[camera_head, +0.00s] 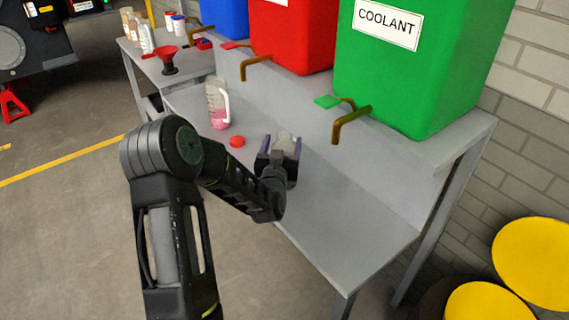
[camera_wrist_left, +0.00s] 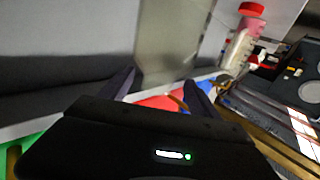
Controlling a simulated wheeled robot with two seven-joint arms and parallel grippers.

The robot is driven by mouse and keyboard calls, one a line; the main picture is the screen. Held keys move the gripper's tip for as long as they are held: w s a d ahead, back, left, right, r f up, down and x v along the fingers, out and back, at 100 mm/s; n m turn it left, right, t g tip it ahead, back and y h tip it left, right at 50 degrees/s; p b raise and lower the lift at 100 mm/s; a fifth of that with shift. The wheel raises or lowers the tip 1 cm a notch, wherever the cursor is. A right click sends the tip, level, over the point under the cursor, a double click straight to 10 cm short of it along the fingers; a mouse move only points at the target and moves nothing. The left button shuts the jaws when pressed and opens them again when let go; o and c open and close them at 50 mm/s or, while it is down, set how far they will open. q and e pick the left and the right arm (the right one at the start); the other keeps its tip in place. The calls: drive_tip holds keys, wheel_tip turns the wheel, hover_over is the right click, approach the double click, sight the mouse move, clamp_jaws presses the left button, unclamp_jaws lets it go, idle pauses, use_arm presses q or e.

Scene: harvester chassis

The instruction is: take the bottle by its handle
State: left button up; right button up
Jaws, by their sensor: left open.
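A translucent bottle (camera_head: 216,101) with pink liquid low in it and a pale handle on its right side stands upright on the grey bench (camera_head: 345,225). A red cap (camera_head: 237,141) lies beside it. The wrist view shows the bottle (camera_wrist_left: 239,47) upside down at upper right, with the red cap (camera_wrist_left: 252,9). My left gripper (camera_head: 285,147) is open, over the bench right of the bottle and apart from it. A second pale, translucent container (camera_wrist_left: 172,38) shows between or just beyond its fingers; I cannot tell whether they touch it. My right gripper is not in view.
Blue, red (camera_head: 291,35) and green (camera_head: 420,65) tanks with brass taps stand on the raised shelf behind. The tap (camera_head: 350,122) overhangs the bench. A red funnel (camera_head: 168,58) and several containers stand at upper left. Yellow drums (camera_head: 535,262) are at lower right.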

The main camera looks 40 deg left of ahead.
sight(286, 134)
use_arm(q)
drive_tip(key=shift+w+a+r, duration=0.15)
drive_tip(key=shift+w, duration=0.2)
drive_tip(key=p+x, duration=0.2)
drive_tip(key=x, duration=0.1)
drive_tip(key=shift+w, duration=0.3)
drive_tip(key=shift+w+a, duration=0.25)
drive_tip(key=shift+w, duration=0.15)
drive_tip(key=shift+c, duration=0.3)
drive_tip(key=shift+s, duration=0.15)
clamp_jaws()
drive_tip(key=shift+d, duration=0.1)
